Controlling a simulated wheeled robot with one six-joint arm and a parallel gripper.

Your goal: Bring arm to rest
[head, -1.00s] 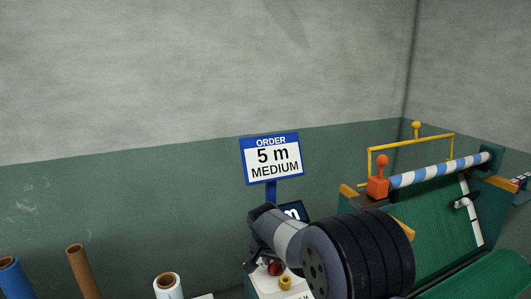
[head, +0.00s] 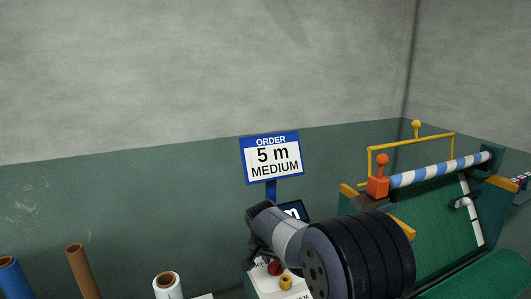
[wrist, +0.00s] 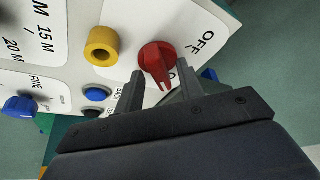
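A red rotary knob (wrist: 157,62) on a white control panel (wrist: 125,20) is just beyond the fingertips, near the word OFF. I cannot tell whether the fingers touch it. In the head view my arm reaches over the white control box (head: 277,287), and the red knob (head: 275,268) shows just below my wrist. The fingers are mostly hidden there.
A sign (head: 271,158) reading "ORDER 5 m MEDIUM" stands behind. A green netting machine (head: 430,212) with an orange-handled bar is at right. Upright rolls (head: 82,270) stand at lower left.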

